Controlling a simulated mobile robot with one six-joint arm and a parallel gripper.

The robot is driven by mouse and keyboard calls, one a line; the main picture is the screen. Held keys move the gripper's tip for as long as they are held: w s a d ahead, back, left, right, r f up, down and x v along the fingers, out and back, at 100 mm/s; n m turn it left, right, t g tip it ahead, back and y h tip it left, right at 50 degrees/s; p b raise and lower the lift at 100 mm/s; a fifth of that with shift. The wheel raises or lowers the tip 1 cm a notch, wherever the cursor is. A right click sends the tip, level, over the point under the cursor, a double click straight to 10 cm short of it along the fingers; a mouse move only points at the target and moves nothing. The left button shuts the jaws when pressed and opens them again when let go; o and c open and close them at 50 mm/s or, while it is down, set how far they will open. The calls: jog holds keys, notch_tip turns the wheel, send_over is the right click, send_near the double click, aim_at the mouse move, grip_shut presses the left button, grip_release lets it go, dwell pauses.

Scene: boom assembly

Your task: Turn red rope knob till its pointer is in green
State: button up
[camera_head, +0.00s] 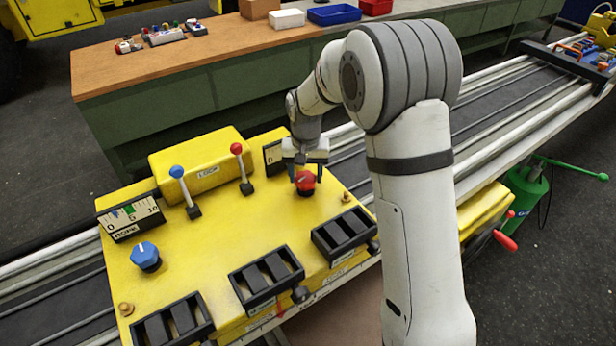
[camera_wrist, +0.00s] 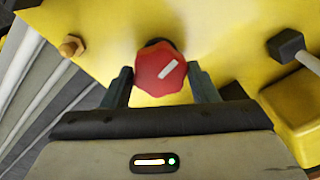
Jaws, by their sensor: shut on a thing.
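The red rope knob (camera_head: 305,182) stands on the right part of the yellow control panel. In the wrist view the red knob (camera_wrist: 160,70) shows a white pointer line tilted up to the right. My gripper (camera_head: 305,178) is over the knob, with one finger on each side, shut on it. In the wrist view the fingers of my gripper (camera_wrist: 160,84) flank the knob. A dial gauge (camera_head: 272,156) behind the knob is partly hidden by my gripper, and its needle and green zone cannot be made out.
A blue knob (camera_head: 146,256) and a left gauge (camera_head: 131,218) with a green mark are on the panel's left. A blue-topped lever (camera_head: 184,190) and a red-topped lever (camera_head: 242,168) stand near the yellow box (camera_head: 200,164). Black slotted blocks (camera_head: 268,277) line the front.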

aim_at(306, 177)
jog(key=o, duration=1)
jog(key=shift+c, duration=0.2)
jog(key=shift+w+r, duration=0.1)
jog(key=shift+r, duration=0.2)
notch_tip(306, 177, up, 7)
jog(key=shift+r+b, duration=0.15)
jog(key=shift+b, duration=0.45)
